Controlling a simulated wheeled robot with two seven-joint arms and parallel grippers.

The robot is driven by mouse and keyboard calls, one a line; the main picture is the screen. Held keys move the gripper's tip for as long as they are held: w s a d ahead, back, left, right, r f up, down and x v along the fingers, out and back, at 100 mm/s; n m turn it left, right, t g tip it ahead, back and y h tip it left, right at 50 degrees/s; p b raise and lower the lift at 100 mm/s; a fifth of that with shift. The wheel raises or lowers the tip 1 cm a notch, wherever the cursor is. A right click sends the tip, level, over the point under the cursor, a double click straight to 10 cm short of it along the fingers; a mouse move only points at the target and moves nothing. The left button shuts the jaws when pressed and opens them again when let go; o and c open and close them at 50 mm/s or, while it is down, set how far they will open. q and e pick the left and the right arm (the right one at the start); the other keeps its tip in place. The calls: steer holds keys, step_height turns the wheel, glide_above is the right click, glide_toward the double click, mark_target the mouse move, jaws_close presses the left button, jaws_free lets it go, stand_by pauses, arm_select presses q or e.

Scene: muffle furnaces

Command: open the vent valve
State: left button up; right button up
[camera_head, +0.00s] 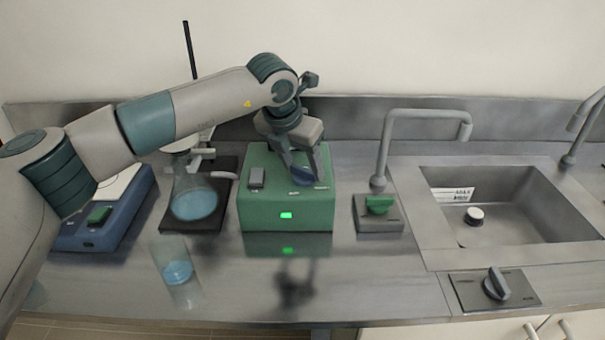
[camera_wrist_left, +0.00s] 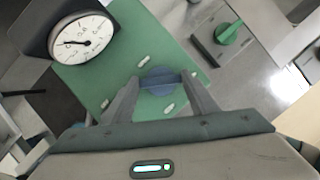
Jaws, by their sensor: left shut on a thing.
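The green box (camera_head: 265,213) stands on the steel counter with a lit green display on its front and a grey switch (camera_head: 256,178) on its top. A round blue-grey knob with a raised bar (camera_wrist_left: 157,81) sits on its top in the left wrist view. My left gripper (camera_head: 305,176) reaches down onto the box from above. Its two fingers are shut on the knob, one at each side of it. In the head view, the gripper hides most of the knob. A dial gauge (camera_wrist_left: 82,40) shows beside the green top. My right gripper is not in view.
A flask of blue liquid (camera_head: 193,203) on a dark stand base and a beaker (camera_head: 177,270) are left of the box. A blue device (camera_head: 90,235) is farther left. A green-handled tap valve (camera_head: 379,206) and a sink (camera_head: 500,240) are at right. A dark knob (camera_head: 497,284) is in front.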

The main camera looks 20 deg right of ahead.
arm_select(q)
steer(key=m, duration=0.1)
steer(key=m+g+b, duration=0.1)
steer(key=shift+w+a+f+m+h, duration=0.1)
steer(key=shift+w+m+h, duration=0.05)
steer(key=shift+m+h, duration=0.15)
steer(key=m+g, duration=0.1)
steer(key=m, duration=0.1)
steer(key=shift+m+b, duration=0.35)
steer(key=shift+m, duration=0.05)
steer(key=shift+w+m+g, duration=0.1)
steer(key=shift+m+g, duration=0.2)
steer(key=shift+m, duration=0.6)
steer(key=shift+w+r+m+g+p, duration=0.15)
steer(key=shift+m+g+p, duration=0.35)
steer(key=shift+m, duration=1.2)
steer(key=shift+m+g+p, duration=0.3)
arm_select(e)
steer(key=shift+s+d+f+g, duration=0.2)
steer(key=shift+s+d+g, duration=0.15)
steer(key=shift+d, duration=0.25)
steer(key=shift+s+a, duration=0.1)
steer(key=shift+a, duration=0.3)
arm_select(q)
steer(key=o, duration=1)
